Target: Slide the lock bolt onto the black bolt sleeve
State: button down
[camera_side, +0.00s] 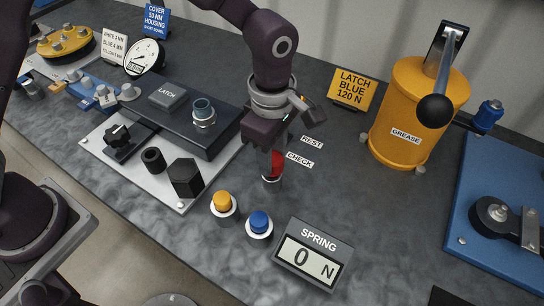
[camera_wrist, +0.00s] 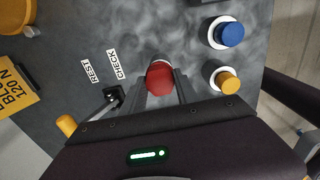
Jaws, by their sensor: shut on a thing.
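My gripper (camera_side: 268,155) is shut on a red-headed piece, which I take as the lock bolt (camera_side: 273,166). A grey metal part shows at its lower end, close to the dark table; I cannot tell whether it touches. In the wrist view the red top of the lock bolt (camera_wrist: 160,76) sits between the two fingers of my gripper (camera_wrist: 162,88). A short black hollow cylinder, likely the black bolt sleeve (camera_side: 153,160), stands upright on the light plate (camera_side: 180,204), left of my gripper. It does not show in the wrist view.
A black hexagonal post (camera_side: 186,178) stands beside the sleeve. Yellow (camera_side: 223,202) and blue (camera_side: 260,222) buttons and a spring display (camera_side: 312,255) reading 0 N are in front. A grease can (camera_side: 405,115) stands right.

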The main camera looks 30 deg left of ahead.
jog(key=shift+r, duration=1.9)
jog(key=shift+r, duration=0.1)
jog(key=shift+r, duration=1.9)
